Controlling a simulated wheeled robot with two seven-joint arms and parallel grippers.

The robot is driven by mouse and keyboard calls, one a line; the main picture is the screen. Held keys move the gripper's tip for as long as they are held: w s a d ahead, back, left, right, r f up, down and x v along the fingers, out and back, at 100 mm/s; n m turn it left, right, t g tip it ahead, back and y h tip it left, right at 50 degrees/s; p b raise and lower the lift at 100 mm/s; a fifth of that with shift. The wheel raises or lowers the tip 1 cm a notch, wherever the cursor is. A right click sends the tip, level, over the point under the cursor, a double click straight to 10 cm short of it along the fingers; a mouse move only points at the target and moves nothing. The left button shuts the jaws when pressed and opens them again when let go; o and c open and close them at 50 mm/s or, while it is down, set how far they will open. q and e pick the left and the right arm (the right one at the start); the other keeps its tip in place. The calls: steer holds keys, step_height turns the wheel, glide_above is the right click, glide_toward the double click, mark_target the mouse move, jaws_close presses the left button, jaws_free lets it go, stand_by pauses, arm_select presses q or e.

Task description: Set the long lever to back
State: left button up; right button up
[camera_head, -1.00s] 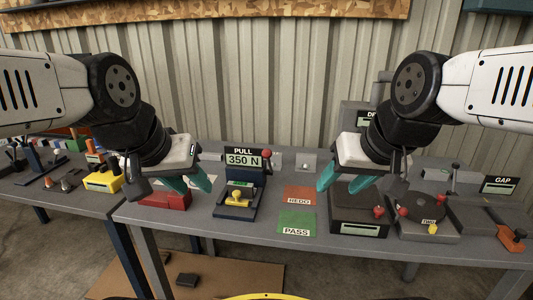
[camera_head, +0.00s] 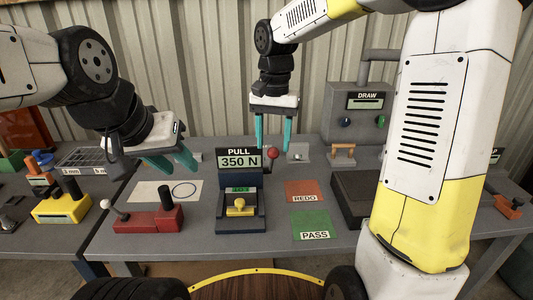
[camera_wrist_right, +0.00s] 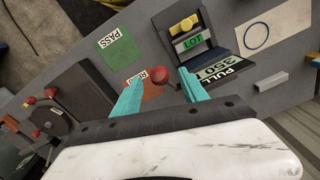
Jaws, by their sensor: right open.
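A lever with a red ball knob (camera_head: 272,154) stands at the right side of the blue PULL 350 N press (camera_head: 241,215). In the right wrist view, the knob (camera_wrist_right: 158,77) shows between the two teal fingertips of my right gripper (camera_wrist_right: 158,90). My right gripper (camera_head: 273,146) points down over the lever, open, with its fingers on either side of the knob. I cannot tell whether they touch it. My left gripper (camera_head: 174,162) is open and empty above the back left of the bench, clear of the press.
A red block (camera_head: 150,219) with a white-knobbed lever and black post stands left of the press. REDO (camera_head: 303,188) and PASS (camera_head: 312,222) mats lie to its right. A grey DRAW unit (camera_head: 355,115) stands behind, and a dark box (camera_head: 352,192) sits near my right arm.

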step_height(320, 180, down, 7)
stand_by(0.3)
jaws_close()
stand_by(1.4)
